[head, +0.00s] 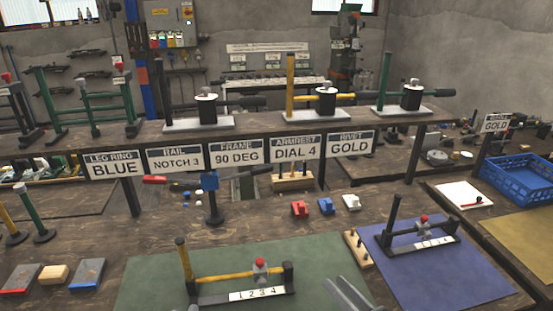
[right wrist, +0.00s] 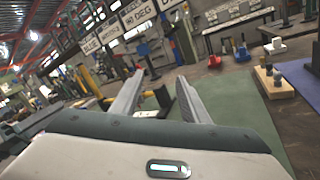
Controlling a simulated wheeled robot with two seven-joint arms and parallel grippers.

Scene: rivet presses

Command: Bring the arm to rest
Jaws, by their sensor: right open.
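My right gripper (head: 336,281) shows at the bottom edge of the head view, over the right part of the green mat (head: 145,285). Its two grey fingers stand apart with nothing between them. They also show in the right wrist view (right wrist: 157,80), tilted, with a clear gap. The gripper is just right of a fixture with a yellow bar (head: 222,278), a red knob and a 1-2-3-4 strip, and appears apart from it. The rest of my right arm is out of the head view. My left gripper is not in view.
A blue mat (head: 440,275) with a black-post fixture (head: 420,235) lies to the right. A wooden peg block (head: 358,249) stands between the mats. Red, blue and white clips (head: 326,206) sit behind. A raised shelf with sign cards (head: 238,153) and rivet presses crosses the back.

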